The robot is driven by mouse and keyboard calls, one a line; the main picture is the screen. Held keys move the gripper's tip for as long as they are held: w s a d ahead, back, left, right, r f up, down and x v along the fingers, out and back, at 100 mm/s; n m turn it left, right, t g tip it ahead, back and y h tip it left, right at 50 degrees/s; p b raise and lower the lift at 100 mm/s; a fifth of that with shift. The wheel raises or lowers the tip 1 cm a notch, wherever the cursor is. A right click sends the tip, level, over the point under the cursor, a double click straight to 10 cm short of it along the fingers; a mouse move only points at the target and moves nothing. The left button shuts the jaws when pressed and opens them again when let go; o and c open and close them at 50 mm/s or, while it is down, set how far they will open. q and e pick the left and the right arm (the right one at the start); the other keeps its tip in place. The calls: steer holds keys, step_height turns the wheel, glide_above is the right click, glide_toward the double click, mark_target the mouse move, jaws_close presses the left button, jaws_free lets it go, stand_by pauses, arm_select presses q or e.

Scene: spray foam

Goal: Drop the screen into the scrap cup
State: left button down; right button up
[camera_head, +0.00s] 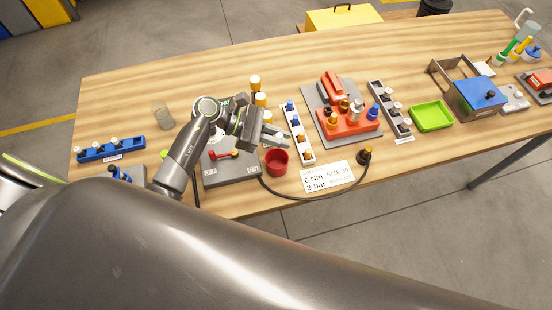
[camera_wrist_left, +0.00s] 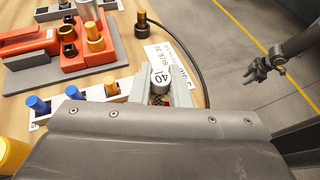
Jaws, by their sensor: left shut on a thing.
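My left gripper (camera_head: 274,136) is shut on a small pale cylinder marked 40, which I take to be the screen. The screen (camera_wrist_left: 160,76) shows between the fingertips in the left wrist view (camera_wrist_left: 165,88). In the head view the fingers hide most of it. A red round cup (camera_head: 277,162), apparently the scrap cup, stands on the table just below the left fingertips in the picture. The gripper is above the table, close to the cup's far side. My right gripper (camera_wrist_left: 265,68) shows small in the left wrist view, off the table, jaws apart and empty.
A white rack (camera_head: 298,134) with coloured parts stands right of the cup, and a red fixture (camera_head: 350,128) beyond it. A black hose (camera_head: 310,197) curves along the front past a white label card (camera_head: 328,177). A grey switch box (camera_head: 225,172) stands left.

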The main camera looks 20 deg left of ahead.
arm_select(q)
steer(key=b, duration=0.3)
glide_above(279, 162)
steer(key=shift+s+f, duration=0.1)
steer(key=shift+f, duration=2.75)
steer(key=c, duration=1.3)
jaws_free()
steer(key=shift+s+a+r, duration=0.1)
steer(key=shift+a, duration=0.45)
steer(key=b+v, duration=0.6)
steer(key=v, duration=1)
steer(key=shift+r, duration=0.3)
steer(key=shift+s, duration=0.1)
